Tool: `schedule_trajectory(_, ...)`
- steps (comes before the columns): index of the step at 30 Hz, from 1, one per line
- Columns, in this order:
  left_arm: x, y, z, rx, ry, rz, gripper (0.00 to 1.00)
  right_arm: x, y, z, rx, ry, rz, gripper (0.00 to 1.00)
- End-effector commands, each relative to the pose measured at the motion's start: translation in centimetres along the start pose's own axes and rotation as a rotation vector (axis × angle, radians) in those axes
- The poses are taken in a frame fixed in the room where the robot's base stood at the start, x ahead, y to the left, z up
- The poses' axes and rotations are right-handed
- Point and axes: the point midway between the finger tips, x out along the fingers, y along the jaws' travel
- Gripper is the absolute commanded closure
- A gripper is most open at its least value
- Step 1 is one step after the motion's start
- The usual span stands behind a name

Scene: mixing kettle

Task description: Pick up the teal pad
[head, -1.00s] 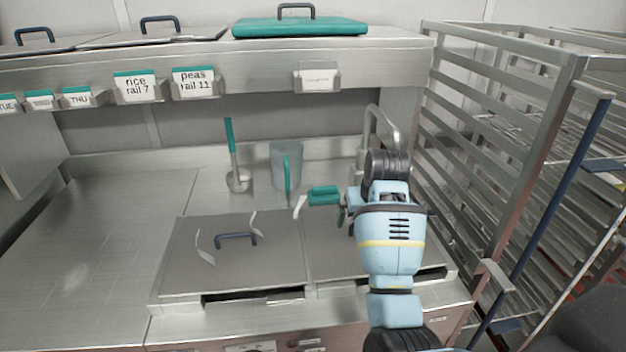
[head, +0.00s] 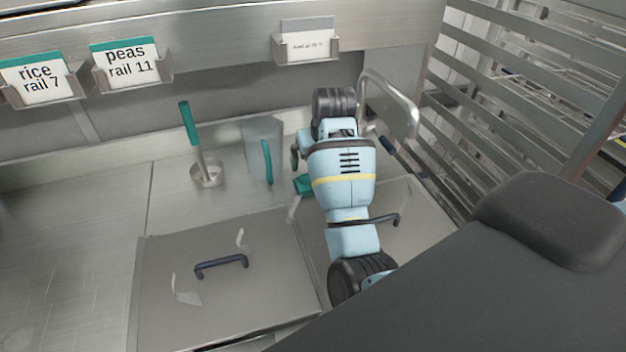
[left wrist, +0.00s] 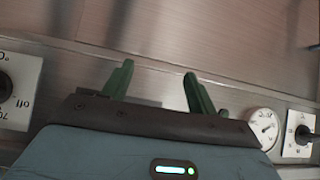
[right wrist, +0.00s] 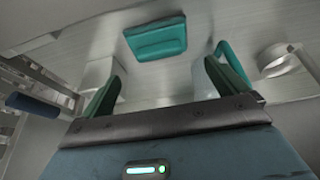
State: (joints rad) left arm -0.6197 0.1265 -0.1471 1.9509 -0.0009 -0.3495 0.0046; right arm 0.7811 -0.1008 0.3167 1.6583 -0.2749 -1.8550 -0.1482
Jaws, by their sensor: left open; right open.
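The teal pad (head: 303,184) lies on the steel worktop behind the lids in the head view, partly hidden by my right arm. In the right wrist view the teal pad (right wrist: 156,38) is a flat rounded block, just beyond and between the fingertips, with a gap to them. My right gripper (right wrist: 163,75) is open and empty. In the head view its fingers are mostly hidden behind my wrist. My left gripper (left wrist: 158,72) is open and empty, facing a steel front with knobs, and is outside the head view.
A clear jug (head: 262,145) and a teal-handled ladle (head: 206,172) stand left of the pad. A curved steel tap (head: 392,100) is at the right. Lids with a dark handle (head: 221,265) lie in front. A rack (head: 500,85) stands at the right. The left worktop is clear.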

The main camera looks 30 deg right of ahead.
Motion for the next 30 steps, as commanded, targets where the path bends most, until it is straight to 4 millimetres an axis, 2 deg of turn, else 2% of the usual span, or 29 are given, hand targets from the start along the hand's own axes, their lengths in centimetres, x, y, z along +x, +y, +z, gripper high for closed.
schedule_trajectory(6, 0.0, 0.0, 0.1, 0.0, -0.001, 0.001, 0.42, 2.1, 0.0, 0.1, 0.0, -0.002, -0.001, 0.02)
schedule_trajectory(11, 0.0, 0.0, -0.1, 0.0, 0.001, 0.0, 0.42, 2.4, 0.0, 0.0, 0.0, -0.001, -0.001, 0.02)
schedule_trajectory(21, 0.1, 0.0, -0.3, 0.001, 0.007, 0.0, 0.42, 6.6, 0.3, -0.1, 0.0, -0.001, -0.001, 0.02)
schedule_trajectory(30, 0.1, -0.1, -0.5, 0.002, 0.009, -0.001, 0.42, 7.3, 0.3, -0.1, 0.001, 0.001, 0.0, 0.02)
